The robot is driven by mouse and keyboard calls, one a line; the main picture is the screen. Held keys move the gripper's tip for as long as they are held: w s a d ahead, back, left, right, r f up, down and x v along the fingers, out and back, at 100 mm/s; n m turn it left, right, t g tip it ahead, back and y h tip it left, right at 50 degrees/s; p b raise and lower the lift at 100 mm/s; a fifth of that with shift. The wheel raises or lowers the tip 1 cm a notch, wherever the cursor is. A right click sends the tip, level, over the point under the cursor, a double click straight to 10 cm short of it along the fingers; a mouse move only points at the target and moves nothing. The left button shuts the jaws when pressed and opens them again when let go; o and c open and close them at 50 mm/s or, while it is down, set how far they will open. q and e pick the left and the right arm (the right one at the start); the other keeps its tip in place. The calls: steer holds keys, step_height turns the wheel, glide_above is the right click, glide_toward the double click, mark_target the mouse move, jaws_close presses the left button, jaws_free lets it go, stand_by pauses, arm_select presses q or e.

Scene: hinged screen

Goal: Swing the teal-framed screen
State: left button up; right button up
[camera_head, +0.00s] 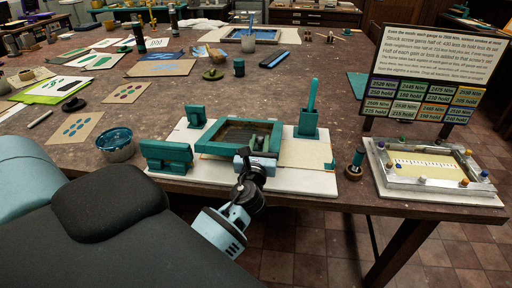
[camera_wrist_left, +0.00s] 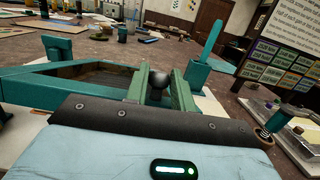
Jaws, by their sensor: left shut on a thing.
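The teal-framed screen (camera_head: 210,134) sits low over a pale board near the table's front edge, its dark mesh showing inside the frame. I cannot tell if it lies quite flat. My left gripper (camera_head: 259,145) is at the frame's front right part and is shut on the screen there. In the left wrist view the screen's teal frame (camera_wrist_left: 65,84) runs off to the left. A dark round knob (camera_wrist_left: 156,84) shows between two greenish bars there; the exact contact is partly hidden. My right gripper is not in view.
A teal block (camera_head: 166,156) stands left of the screen, and a teal holder with an upright handle (camera_head: 308,122) stands to the right. A blue pot (camera_head: 116,146) is farther left. A metal-framed tray (camera_head: 425,175) and a sign board (camera_head: 437,75) stand at the right.

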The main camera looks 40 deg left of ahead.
arm_select(q)
steer(key=shift+r, duration=0.4)
